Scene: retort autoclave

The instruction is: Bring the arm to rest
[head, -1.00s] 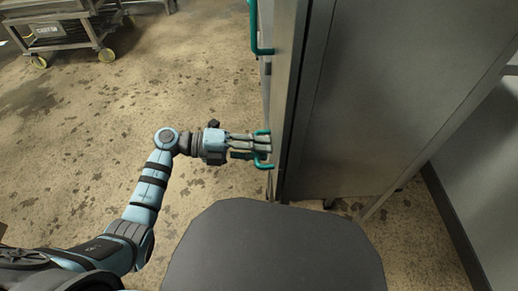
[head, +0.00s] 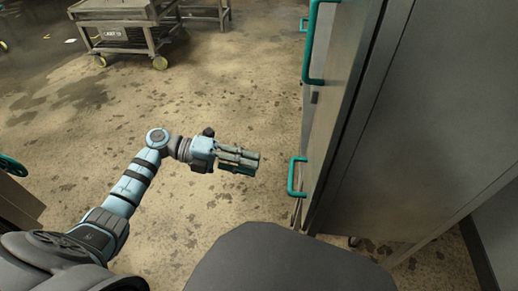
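My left arm reaches in from the lower left in the head view. Its gripper (head: 240,160) points right, clear of the teal lower handle (head: 293,177) on the metal cabinet (head: 345,120). A gap of bare floor shows between the fingertips and the handle. Nothing shows between the fingers. Whether they are apart or together is hard to tell from this angle. My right gripper is not in view.
A second teal handle (head: 309,45) is higher on the cabinet. A metal cart (head: 125,30) with yellow wheels stands at the back left. The wet, stained floor between is clear.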

